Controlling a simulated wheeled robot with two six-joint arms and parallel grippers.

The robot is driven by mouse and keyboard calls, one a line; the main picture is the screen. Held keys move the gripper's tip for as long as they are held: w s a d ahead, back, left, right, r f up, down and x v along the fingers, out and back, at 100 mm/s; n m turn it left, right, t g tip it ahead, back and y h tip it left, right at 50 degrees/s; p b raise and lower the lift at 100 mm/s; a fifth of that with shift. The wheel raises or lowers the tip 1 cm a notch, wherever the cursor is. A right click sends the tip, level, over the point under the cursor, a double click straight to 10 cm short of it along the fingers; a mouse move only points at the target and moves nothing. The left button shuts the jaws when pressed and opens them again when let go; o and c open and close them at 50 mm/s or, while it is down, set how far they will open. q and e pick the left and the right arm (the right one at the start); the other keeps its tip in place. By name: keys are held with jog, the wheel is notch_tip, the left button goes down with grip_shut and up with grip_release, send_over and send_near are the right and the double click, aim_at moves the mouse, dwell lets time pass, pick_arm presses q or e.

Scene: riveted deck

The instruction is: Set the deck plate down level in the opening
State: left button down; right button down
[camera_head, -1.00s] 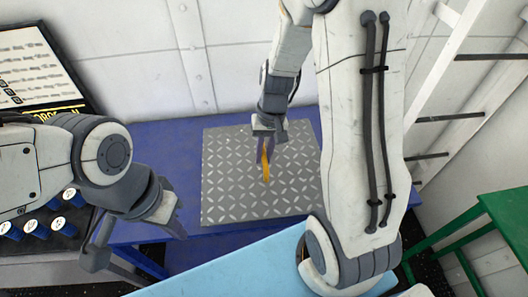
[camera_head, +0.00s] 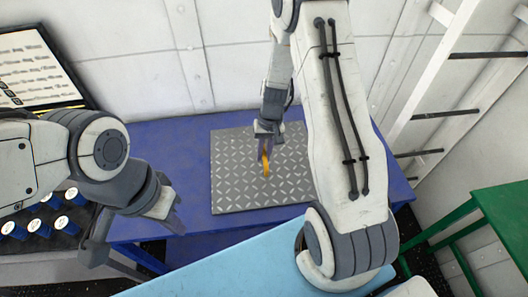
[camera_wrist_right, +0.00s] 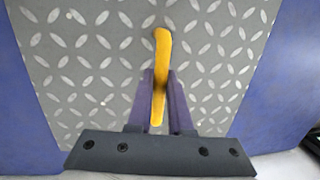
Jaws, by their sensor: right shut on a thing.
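The deck plate (camera_head: 235,190) is a grey square sheet with a raised diamond tread and a yellow handle (camera_head: 266,164) standing at its middle. It is over the blue surface and looks about level; I cannot tell whether it touches. My right gripper (camera_head: 264,152) is shut on the yellow handle from above. In the right wrist view, the handle (camera_wrist_right: 161,60) runs between the two purple-grey fingers (camera_wrist_right: 160,100), with the plate (camera_wrist_right: 80,50) behind. I see no opening; the plate may cover it. My left gripper (camera_head: 135,232) is open and empty at the left, away from the plate.
The blue table (camera_head: 165,140) shows around the plate. A light blue surface (camera_head: 235,262) lies in front. Blue cylinders (camera_head: 40,215) stand in a dark rack at the left. A green table (camera_head: 500,210) and a white ladder (camera_head: 430,85) stand at the right. A white riveted wall (camera_head: 140,50) is behind.

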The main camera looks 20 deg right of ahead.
jog(key=c, duration=1.2)
grip_release()
jog(key=shift+f, duration=0.1)
jog(key=o, duration=0.4)
jog(key=shift+c, duration=0.2)
